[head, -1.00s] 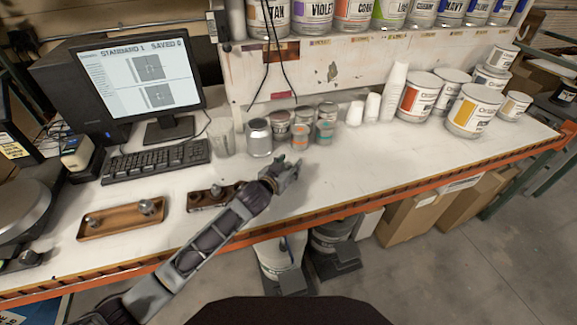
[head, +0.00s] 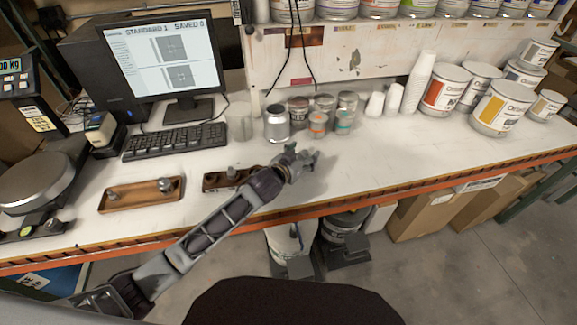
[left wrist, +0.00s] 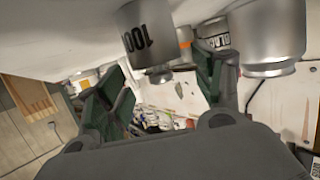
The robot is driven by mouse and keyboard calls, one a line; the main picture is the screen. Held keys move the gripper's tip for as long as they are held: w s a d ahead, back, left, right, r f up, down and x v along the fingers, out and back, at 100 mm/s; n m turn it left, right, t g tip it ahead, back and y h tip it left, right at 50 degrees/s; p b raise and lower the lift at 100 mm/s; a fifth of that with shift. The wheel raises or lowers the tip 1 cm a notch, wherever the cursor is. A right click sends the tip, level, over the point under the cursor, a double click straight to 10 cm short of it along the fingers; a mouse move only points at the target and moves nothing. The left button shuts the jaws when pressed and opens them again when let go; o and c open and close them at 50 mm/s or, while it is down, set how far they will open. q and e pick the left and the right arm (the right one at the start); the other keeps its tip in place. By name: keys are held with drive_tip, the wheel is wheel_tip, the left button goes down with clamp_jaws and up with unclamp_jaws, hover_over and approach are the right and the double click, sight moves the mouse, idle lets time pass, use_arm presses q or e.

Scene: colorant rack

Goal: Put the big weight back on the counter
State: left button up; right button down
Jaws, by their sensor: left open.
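In the left wrist view, which looks upside down, a grey metal weight (left wrist: 150,35) marked with digits starting "100" stands on the white counter (head: 380,160), its knob pointing away from the surface. My left gripper (left wrist: 161,70) is open, with one green-padded finger on each side of the knob end; I cannot tell whether either touches it. In the head view my left gripper (head: 302,160) is low over the counter, in front of the silver can (head: 277,124), and I cannot make out the weight there. My right gripper is not in view.
A wooden tray (head: 118,202) with small weights and a dark wooden block (head: 210,181) lie left of the gripper. A scale (head: 35,178) stands far left. Small cans (head: 323,103), cups (head: 374,104) and paint tins (head: 502,108) line the back. Counter right of the gripper is clear.

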use_arm(q)
drive_tip(key=v, duration=1)
drive_tip(key=shift+s+a+b, duration=0.15)
drive_tip(key=shift+s+b, duration=0.05)
drive_tip(key=shift+b, duration=0.2)
drive_tip(key=shift+r, duration=0.1)
idle(0.6)
